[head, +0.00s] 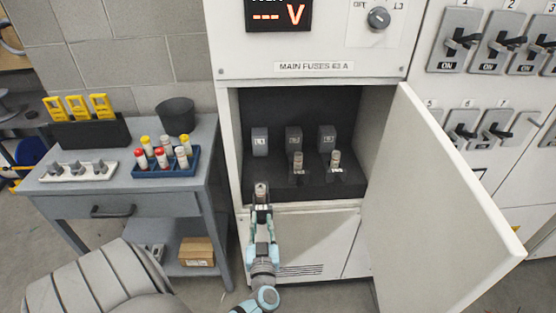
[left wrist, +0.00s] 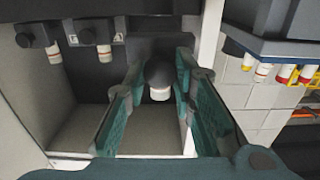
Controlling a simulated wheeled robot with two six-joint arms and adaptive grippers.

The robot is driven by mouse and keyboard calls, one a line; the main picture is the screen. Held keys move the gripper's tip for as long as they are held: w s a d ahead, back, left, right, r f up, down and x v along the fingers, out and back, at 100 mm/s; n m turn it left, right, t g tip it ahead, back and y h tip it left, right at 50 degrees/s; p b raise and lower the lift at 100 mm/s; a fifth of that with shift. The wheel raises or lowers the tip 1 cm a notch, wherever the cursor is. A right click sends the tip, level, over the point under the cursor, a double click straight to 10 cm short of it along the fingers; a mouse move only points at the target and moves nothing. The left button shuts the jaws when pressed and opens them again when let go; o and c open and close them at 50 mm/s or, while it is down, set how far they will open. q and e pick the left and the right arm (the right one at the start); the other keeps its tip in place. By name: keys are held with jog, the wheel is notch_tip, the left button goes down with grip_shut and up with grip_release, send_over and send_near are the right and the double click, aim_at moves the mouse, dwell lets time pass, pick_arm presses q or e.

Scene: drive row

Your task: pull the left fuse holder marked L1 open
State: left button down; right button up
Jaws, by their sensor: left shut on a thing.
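The left fuse holder marked L1 (head: 260,141) is at the left inside the open fuse compartment. My left gripper (head: 261,199) is in front of and below its labelled face, shut on the holder's handle. A pale fuse (head: 261,187) shows at the gripper's tips, so the holder appears swung out. In the left wrist view, the dark rounded handle (left wrist: 158,72) with a white end sits between the fingers, which hide its sides. The middle holder (head: 296,140) and right holder (head: 328,138) also show fuses in front of them. My right gripper is not in view.
The open cabinet door (head: 440,205) stands to the right of the compartment. A grey bench (head: 150,206) stands left, with a blue rack (head: 165,170) of several fuses, yellow tools (head: 77,107) and a dark cup (head: 176,116). The lower cabinet panel (head: 315,240) is below the compartment.

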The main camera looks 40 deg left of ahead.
pick_arm(q)
jog(key=shift+s+d, duration=0.1)
jog(key=c, duration=1.3)
grip_release()
jog(key=shift+c, duration=0.2)
notch_tip(320, 180, up, 10)
